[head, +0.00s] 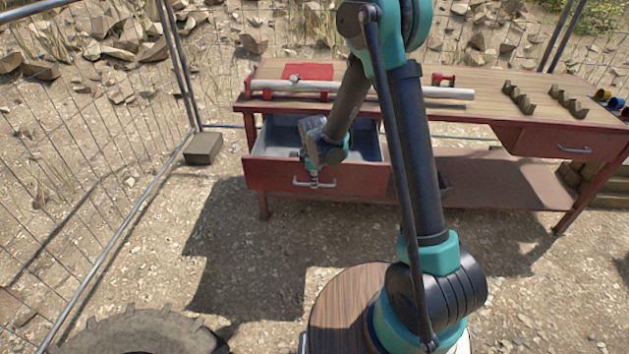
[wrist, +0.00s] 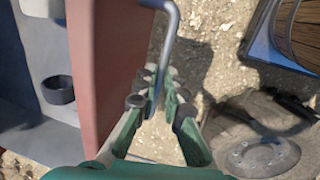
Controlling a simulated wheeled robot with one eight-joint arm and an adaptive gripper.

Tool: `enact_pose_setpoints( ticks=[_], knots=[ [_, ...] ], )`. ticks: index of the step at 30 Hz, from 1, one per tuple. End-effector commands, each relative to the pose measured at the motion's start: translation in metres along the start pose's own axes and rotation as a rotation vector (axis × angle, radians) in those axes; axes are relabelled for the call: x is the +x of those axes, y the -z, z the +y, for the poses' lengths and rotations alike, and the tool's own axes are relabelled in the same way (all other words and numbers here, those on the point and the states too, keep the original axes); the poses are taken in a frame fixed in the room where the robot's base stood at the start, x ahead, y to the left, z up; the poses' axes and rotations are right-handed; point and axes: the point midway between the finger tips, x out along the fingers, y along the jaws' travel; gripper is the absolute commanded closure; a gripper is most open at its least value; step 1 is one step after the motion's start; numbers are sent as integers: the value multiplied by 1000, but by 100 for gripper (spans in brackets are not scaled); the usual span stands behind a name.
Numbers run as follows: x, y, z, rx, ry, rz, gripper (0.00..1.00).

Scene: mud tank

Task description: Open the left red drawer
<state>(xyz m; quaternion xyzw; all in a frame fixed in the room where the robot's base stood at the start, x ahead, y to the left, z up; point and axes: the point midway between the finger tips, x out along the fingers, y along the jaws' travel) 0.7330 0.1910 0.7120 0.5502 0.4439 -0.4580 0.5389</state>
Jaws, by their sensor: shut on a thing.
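The left red drawer (head: 270,176) is pulled out from under the workbench, with its grey-blue inside showing. Its metal handle (head: 327,185) is on the front panel. My gripper (head: 314,179) reaches down over the drawer front and is shut on the handle. In the wrist view the fingers of my gripper (wrist: 158,88) close around the grey handle (wrist: 167,42), beside the red front panel (wrist: 100,60). My arm hides part of the drawer's inside.
The workbench (head: 490,105) carries a long white pipe (head: 400,91) and a red cloth (head: 308,72). A second red drawer (head: 555,142) is shut at the right. A dark cup (wrist: 58,90) sits inside the open drawer. A wire fence (head: 95,190) stands left; a tyre (head: 140,333) lies front left.

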Motion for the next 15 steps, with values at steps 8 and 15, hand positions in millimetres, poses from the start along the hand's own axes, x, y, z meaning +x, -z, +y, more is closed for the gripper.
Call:
enact_pose_setpoints(
  ticks=[8,15],
  knots=[
    [0,0,0,0,0,1,69],
    [0,0,0,0,0,0,69]
  ],
)
